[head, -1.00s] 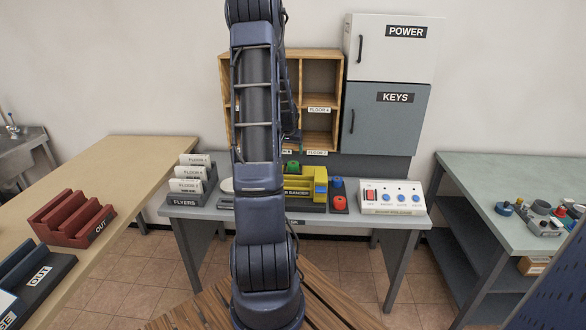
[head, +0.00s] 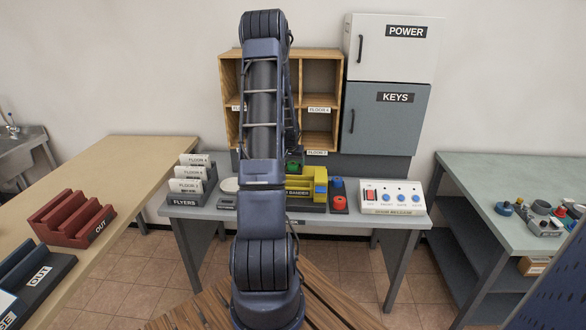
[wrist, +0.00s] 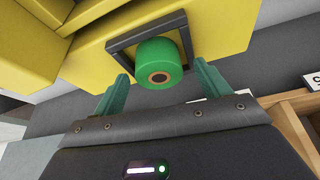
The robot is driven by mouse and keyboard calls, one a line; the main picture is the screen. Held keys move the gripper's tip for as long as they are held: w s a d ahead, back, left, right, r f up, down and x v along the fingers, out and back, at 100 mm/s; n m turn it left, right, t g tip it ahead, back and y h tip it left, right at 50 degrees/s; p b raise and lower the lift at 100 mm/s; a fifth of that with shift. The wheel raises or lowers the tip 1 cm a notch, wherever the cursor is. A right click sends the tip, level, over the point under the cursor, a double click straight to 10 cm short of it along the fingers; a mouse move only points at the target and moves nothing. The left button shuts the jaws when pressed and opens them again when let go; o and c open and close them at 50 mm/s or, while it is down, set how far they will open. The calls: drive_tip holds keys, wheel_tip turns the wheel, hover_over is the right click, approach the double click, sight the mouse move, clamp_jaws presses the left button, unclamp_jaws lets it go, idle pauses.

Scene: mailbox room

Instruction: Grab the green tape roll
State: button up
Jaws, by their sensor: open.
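The green tape roll (wrist: 159,62) has a brown core and sits in a dark square frame (wrist: 118,49) on the yellow bander (wrist: 215,22) in the wrist view. My gripper (wrist: 158,80) is open, its two green fingers to either side of the roll's near end and apart from it. In the head view the green roll (head: 294,164) shows beside my arm, above the yellow bander (head: 301,184) on the desk. My gripper is hidden behind my arm there.
The desk also holds a red button (head: 339,203), a door release box (head: 392,197) and a flyers rack (head: 190,182). Wooden pigeonholes (head: 318,80) and a keys cabinet (head: 385,118) stand behind. A side table (head: 500,170) is at right.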

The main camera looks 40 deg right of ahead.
drive_tip(key=c, duration=1.1)
